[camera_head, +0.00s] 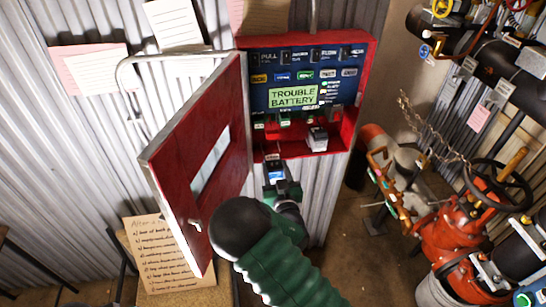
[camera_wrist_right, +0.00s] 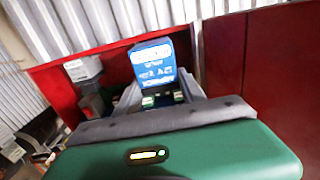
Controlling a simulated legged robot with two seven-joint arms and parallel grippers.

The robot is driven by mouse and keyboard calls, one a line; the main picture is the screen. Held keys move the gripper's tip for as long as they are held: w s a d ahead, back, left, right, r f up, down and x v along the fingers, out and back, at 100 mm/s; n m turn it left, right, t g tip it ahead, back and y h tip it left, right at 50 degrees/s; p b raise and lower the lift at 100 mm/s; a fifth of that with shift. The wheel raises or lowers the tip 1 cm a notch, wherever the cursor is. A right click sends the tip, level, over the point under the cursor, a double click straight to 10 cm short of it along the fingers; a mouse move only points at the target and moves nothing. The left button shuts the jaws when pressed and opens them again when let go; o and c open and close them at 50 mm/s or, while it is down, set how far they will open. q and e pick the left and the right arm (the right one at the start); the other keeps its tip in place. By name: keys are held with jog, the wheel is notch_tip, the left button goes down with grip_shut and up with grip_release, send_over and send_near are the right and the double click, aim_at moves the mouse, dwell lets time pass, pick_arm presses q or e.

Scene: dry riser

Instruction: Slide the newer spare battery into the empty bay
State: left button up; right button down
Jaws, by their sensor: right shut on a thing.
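My right gripper (camera_head: 274,172) is just below and in front of the open red cabinet (camera_head: 366,75). It is shut on a blue battery (camera_wrist_right: 153,62) marked 12V, held between the fingers in the right wrist view. The same battery (camera_head: 276,174) shows small in the head view. A grey-white battery (camera_head: 317,139) sits at the right of the cabinet's lower shelf; a grey block with a white top (camera_wrist_right: 83,69) at the left of the wrist view looks like it. The empty bay is hard to make out in the dark shelf. My left gripper is not in view.
The red cabinet door (camera_head: 190,150) stands open to the left, close beside my right arm. A panel display (camera_head: 293,97) reads TROUBLE BATTERY. A handwritten board (camera_head: 165,255) stands low at left. Red valves and pipes (camera_head: 465,225) fill the right side.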

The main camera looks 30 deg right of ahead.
aim_at(275, 154)
jog(key=shift+s+d, duration=0.15)
jog(key=shift+d, duration=0.65)
jog(key=shift+s+d+f, duration=0.1)
jog(key=shift+s+d, duration=0.1)
jog(key=w+b, duration=0.1)
jog(key=w, duration=0.3)
jog(key=shift+w+a, duration=0.1)
jog(key=shift+w+d+b, duration=0.3)
jog(key=shift+w+b, duration=0.05)
jog(key=shift+w, duration=0.2)
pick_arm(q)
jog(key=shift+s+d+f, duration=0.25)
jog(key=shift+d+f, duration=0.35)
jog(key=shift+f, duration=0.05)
pick_arm(e)
jog(key=shift+w+d, duration=0.15)
jog(key=shift+d, duration=0.1)
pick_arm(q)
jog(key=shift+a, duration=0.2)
pick_arm(e)
jog(key=shift+a, duration=0.2)
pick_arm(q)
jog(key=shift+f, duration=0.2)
pick_arm(e)
jog(key=shift+d+r, duration=0.1)
jog(key=shift+r, duration=0.15)
pick_arm(q)
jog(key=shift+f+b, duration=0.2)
jog(key=shift+b, duration=0.15)
